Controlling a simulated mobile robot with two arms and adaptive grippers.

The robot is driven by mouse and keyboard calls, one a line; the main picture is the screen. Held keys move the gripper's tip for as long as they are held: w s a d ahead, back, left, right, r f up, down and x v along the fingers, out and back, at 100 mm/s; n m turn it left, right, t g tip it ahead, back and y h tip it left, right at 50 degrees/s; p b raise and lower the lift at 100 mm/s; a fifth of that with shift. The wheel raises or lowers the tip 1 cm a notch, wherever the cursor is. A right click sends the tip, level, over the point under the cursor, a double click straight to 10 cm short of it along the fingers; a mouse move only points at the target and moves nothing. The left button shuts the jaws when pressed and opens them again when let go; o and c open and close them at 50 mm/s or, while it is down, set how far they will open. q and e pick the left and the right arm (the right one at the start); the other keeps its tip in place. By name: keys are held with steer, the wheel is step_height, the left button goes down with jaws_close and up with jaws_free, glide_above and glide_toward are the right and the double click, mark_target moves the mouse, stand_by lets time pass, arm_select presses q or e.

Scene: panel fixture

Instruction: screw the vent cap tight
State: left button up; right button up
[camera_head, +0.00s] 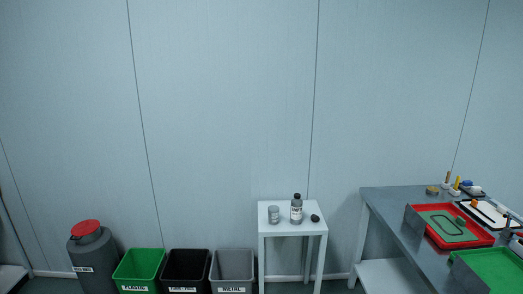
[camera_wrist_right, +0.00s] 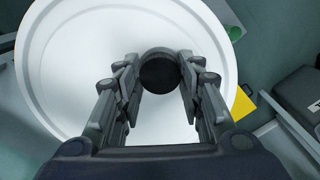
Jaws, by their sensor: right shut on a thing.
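In the right wrist view, a dark round cap (camera_wrist_right: 159,74), which looks like the vent cap, sits over a white round surface (camera_wrist_right: 75,75) with a raised rim. My right gripper (camera_wrist_right: 159,66) has one finger on each side of the cap and is shut on it. The cap's lower edge and whatever is under it are hidden, so I cannot tell how it is seated. Neither gripper shows in the head view, and my left gripper is in no view.
In the head view, a white side table (camera_head: 293,228) holds a bottle (camera_head: 296,210). Green (camera_head: 137,272), black (camera_head: 185,271) and grey (camera_head: 232,271) bins stand left of it. A grey workbench (camera_head: 388,205) with trays is at right.

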steer(key=shift+m, duration=1.7)
steer(key=m, duration=0.3)
steer(key=shift+m, duration=1.9)
